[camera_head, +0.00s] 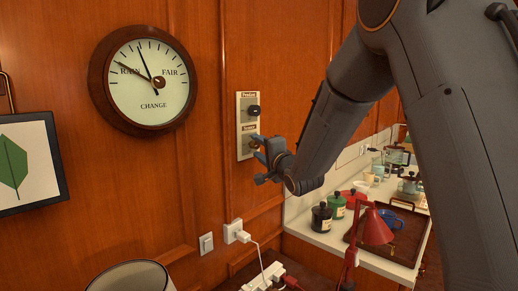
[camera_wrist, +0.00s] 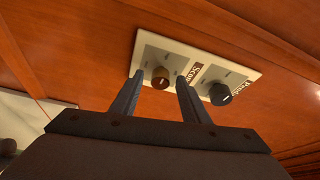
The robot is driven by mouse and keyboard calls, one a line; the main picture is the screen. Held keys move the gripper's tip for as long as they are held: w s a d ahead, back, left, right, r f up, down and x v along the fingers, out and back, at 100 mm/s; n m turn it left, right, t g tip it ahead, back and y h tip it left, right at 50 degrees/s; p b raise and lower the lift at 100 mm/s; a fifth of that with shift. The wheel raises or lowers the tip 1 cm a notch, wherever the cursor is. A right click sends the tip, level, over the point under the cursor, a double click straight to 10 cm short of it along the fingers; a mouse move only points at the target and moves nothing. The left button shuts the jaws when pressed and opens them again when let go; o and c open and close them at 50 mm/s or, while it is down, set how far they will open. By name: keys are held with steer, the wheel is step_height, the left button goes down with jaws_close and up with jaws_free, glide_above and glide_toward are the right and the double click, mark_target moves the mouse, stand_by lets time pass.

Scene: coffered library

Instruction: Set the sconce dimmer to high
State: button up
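A pale wall plate (camera_head: 243,110) with two round knobs is on the wood panelling; it also shows in the wrist view (camera_wrist: 207,72). The sconce dimmer knob (camera_wrist: 161,77) is brown with a light pointer mark, beside a label starting "Scon". The other knob (camera_wrist: 220,94) is black, beside a label starting "Pend", and shows at the plate's top in the head view (camera_head: 253,111). My gripper (camera_head: 257,149) is at the plate's lower part. In the wrist view its fingers are open, one either side of the brown knob, with visible gaps. Depth to the knob is unclear.
A round barometer (camera_head: 145,82) and a framed leaf picture (camera_head: 28,162) hang to the left. A wall switch (camera_head: 206,243) and a plugged-in adapter (camera_head: 236,231) are below the plate. A red lamp (camera_head: 375,228), bottles and a tray (camera_head: 398,252) are at lower right.

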steer(key=b+v, duration=0.2)
steer(key=v, duration=0.5)
steer(key=shift+s+d+b, duration=0.2)
steer(key=shift+s+b, duration=0.2)
steer(key=s+d+f+n+g+h, duration=0.25)
steer(key=s+d+f, duration=0.2)
steer(key=f, duration=0.45)
steer(key=s+d+f+n+g+h, duration=0.2)
steer(key=s+d+f+g+h, duration=0.25)
steer(key=f, duration=0.45)
steer(key=s+d+f+n+g, duration=0.2)
steer(key=s+f+n+g, duration=0.1)
steer(key=s, duration=0.8)
steer(key=s+d+f+n+g+b, duration=0.1)
steer(key=s+f+n+g, duration=0.3)
steer(key=s, duration=0.7)
step_height(320, 180, down, 5)
steer(key=shift+d+r+g, duration=0.25)
steer(key=shift+d+g, duration=0.2)
steer(key=shift+g, duration=0.55)
